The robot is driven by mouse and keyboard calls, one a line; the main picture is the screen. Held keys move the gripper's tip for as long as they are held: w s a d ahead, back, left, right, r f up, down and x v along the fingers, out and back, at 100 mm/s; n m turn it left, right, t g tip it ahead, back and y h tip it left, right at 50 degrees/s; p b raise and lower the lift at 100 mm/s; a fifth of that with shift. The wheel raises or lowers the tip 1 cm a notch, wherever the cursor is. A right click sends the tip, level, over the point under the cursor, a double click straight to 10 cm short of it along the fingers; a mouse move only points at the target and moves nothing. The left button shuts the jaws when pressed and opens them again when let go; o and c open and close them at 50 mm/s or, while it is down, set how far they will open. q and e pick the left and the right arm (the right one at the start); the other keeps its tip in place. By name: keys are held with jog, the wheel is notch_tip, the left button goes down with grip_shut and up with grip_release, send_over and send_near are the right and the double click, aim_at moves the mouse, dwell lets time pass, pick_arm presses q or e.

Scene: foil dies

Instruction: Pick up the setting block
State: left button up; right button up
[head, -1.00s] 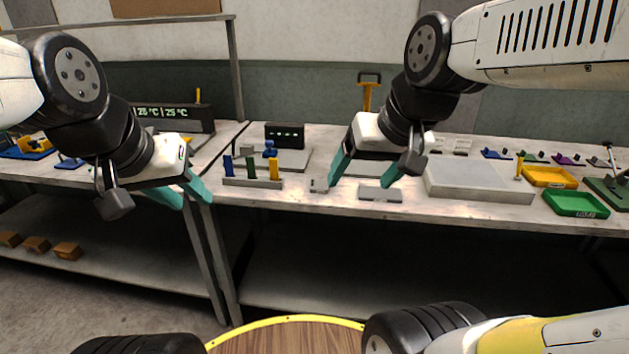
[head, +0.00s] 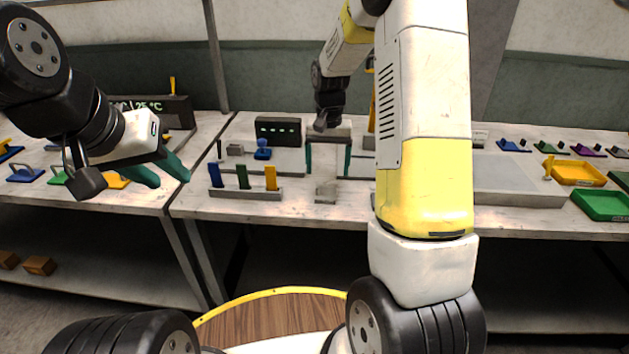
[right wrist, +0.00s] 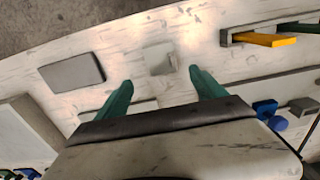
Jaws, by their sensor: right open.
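A small pale grey block (head: 325,190), which looks like the setting block, stands on the workbench (head: 300,206) near its front edge. In the right wrist view the block (right wrist: 160,60) lies just beyond the fingertips, roughly centred between them. My right gripper (head: 328,173) points down above it, open, with its teal fingers apart and nothing between them; it also shows in the right wrist view (right wrist: 161,78). I cannot tell the exact height of the fingertips above the bench. My left gripper (head: 171,181) is open and empty at the left, in front of the benches.
A rack (head: 245,193) with blue, green and yellow pieces stands left of the block. A darker grey slab (right wrist: 72,70) lies on its other side, mostly hidden by my arm in the head view. A grey plate (head: 520,192) and yellow (head: 575,172) and green trays (head: 602,204) are at right.

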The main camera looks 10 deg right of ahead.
aim_at(326, 193)
jog(key=f, duration=0.3)
jog(key=s+f, duration=0.1)
jog(key=f, duration=0.1)
jog(key=shift+a+f, duration=0.3)
jog(key=shift+f, duration=0.55)
grip_shut()
jog(key=shift+r, duration=0.15)
